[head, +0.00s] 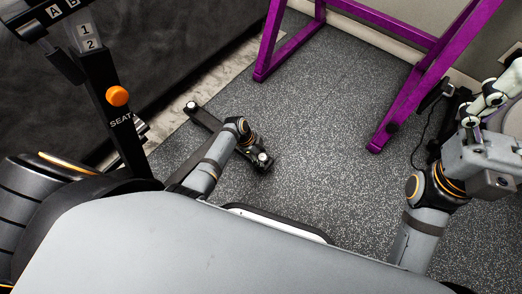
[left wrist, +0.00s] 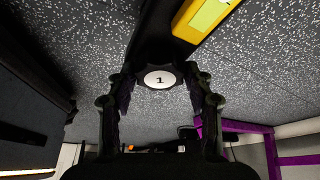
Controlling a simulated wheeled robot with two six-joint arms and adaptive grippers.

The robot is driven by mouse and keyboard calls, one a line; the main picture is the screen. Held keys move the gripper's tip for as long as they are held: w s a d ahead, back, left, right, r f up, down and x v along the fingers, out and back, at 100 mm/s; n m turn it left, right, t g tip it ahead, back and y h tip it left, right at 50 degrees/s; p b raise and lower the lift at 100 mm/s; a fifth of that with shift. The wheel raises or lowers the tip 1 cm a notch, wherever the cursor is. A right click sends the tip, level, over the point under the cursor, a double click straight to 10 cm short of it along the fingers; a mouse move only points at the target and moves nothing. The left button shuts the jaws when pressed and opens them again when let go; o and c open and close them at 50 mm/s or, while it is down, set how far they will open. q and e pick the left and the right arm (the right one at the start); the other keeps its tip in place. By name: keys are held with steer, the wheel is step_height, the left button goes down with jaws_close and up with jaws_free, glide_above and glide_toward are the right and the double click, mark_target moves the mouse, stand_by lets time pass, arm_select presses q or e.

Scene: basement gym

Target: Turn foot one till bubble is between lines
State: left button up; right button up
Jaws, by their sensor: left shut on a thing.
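Foot one, a dark round foot with a white disc marked "1" (left wrist: 160,78), is between the fingertips of my left gripper (left wrist: 160,74) in the left wrist view. The gripper is shut on it. In the head view my left gripper (head: 256,157) is low at the near end of a black floor bar (head: 204,118). A yellow level (left wrist: 205,18) with a yellow-green window shows just beyond the foot in the left wrist view. Its bubble and lines cannot be made out. My right arm is at the right edge of the head view; its finger state is unclear.
A black post with an orange knob (head: 117,96) and the word SEAT stands at the left. A purple frame (head: 399,100) stands on the speckled floor (head: 318,110) at the back. Floor between the bar and the purple frame is clear.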

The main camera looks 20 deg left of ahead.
arm_select(q)
steer(key=shift+s+n+t+p, duration=0.1)
steer(key=shift+n+t+p, duration=0.4)
steer(key=shift+n+p, duration=0.7)
steer(key=o, duration=1.1)
steer(key=shift+o, duration=0.3)
steer(key=v, duration=1.2)
